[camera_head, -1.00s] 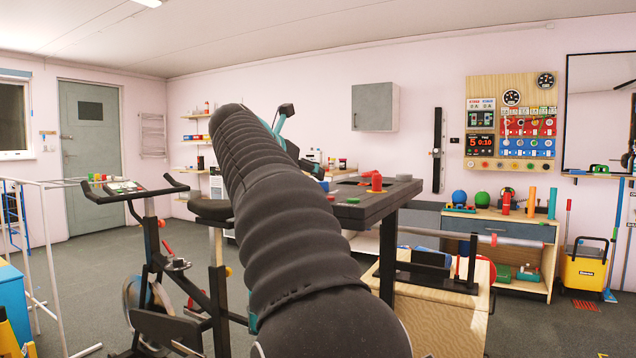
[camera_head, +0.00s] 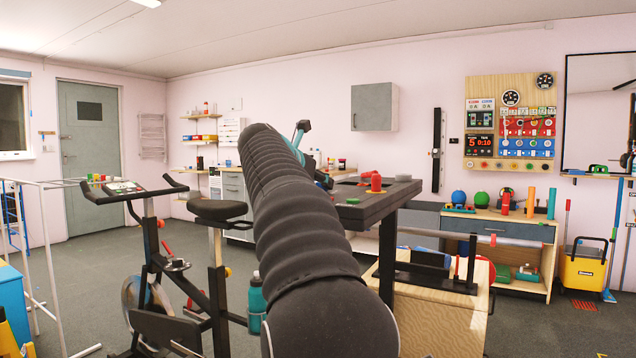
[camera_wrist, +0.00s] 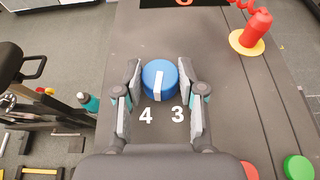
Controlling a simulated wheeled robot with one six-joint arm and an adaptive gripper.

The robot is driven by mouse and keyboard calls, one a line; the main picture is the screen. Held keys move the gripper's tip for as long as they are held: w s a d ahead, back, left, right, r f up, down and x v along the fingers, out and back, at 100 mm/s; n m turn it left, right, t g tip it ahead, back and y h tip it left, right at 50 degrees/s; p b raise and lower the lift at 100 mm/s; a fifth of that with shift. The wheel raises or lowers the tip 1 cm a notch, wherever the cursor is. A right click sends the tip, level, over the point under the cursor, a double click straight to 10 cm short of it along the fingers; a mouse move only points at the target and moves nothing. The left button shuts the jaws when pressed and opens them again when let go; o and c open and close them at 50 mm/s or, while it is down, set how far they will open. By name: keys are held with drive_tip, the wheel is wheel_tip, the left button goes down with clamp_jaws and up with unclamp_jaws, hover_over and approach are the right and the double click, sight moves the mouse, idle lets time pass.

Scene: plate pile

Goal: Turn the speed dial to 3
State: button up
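In the wrist view, the speed dial is a round blue knob (camera_wrist: 160,78) with a raised white bar across its top, on a dark grey table top (camera_wrist: 225,105). The bar runs nearly along the picture's height, slightly tilted. White numerals 4 (camera_wrist: 146,115) and 3 (camera_wrist: 178,114) are on the table on the dial's near side, left and right of the bar's line. My gripper (camera_wrist: 160,88) is open, with one finger on each side of the dial; narrow gaps seem to show. In the head view my arm hides the dial and fingers.
A red cylinder on a yellow disc (camera_wrist: 249,42) stands on the table at upper right. A green disc (camera_wrist: 298,167) and a red disc (camera_wrist: 250,170) lie at lower right. An exercise bike (camera_head: 150,262) and a teal bottle (camera_head: 256,298) stand left of the table.

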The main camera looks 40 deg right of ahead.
drive_tip(key=c, duration=0.3)
drive_tip(key=shift+s+r+n+t+p, duration=0.15)
drive_tip(key=shift+n+t+p, duration=0.3)
drive_tip(key=shift+n+t, duration=0.05)
drive_tip(key=shift+c, duration=0.2)
drive_tip(key=shift+d+f+n+t+y, duration=0.1)
drive_tip(key=shift+f+n+t+y, duration=0.1)
drive_tip(key=shift+n+t+y, duration=1.25)
drive_tip(key=o, duration=1.1)
drive_tip(key=shift+o, duration=0.2)
drive_tip(key=shift+h, duration=0.25)
drive_tip(key=v, duration=1.2)
drive_tip(key=shift+s, duration=0.15)
